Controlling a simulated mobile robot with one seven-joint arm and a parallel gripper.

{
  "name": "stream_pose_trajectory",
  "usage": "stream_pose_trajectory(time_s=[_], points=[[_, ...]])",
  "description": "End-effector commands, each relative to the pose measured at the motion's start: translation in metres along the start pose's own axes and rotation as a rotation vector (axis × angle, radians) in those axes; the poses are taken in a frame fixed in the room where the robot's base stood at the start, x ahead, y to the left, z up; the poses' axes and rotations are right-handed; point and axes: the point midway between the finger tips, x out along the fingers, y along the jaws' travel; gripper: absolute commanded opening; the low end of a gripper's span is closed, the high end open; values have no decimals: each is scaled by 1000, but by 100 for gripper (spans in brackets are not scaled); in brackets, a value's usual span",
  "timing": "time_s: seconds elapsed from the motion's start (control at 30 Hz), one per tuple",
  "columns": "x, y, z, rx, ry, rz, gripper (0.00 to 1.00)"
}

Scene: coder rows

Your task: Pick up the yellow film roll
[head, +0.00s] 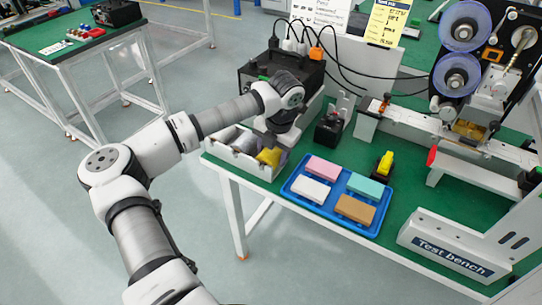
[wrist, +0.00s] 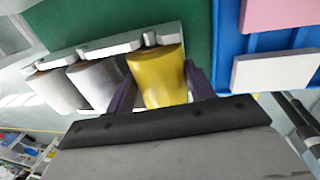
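The yellow film roll (head: 268,156) stands at the right end of a white rack (head: 240,165) on the green bench; in the wrist view the roll (wrist: 158,78) is at the middle. My gripper (wrist: 160,92) is over the rack, with one purple finger on each side of the yellow roll. The fingers are spread apart, and whether they touch the roll is hard to tell. In the head view my wrist hides part of the roll and most of the fingers. Two paler rolls, a grey one (wrist: 97,82) and a whitish one (wrist: 55,90), sit left of it.
A blue tray (head: 288,187) with pink, white, teal and brown blocks lies to the right of the rack. A black box (head: 250,72) with cables stands behind. A small black holder with a yellow item (head: 385,163) is further right.

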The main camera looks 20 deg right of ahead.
Motion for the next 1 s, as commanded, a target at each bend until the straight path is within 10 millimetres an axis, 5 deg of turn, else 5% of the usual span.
stream_pose_trajectory(time_s=[0.13,0.57,0.77,1.0], points=[[0,0,0,0,0,0,25],[-11,2,0,-1,-1,2,25],[-41,7,1,-1,-2,4,25],[-99,16,1,-2,-4,6,25]])
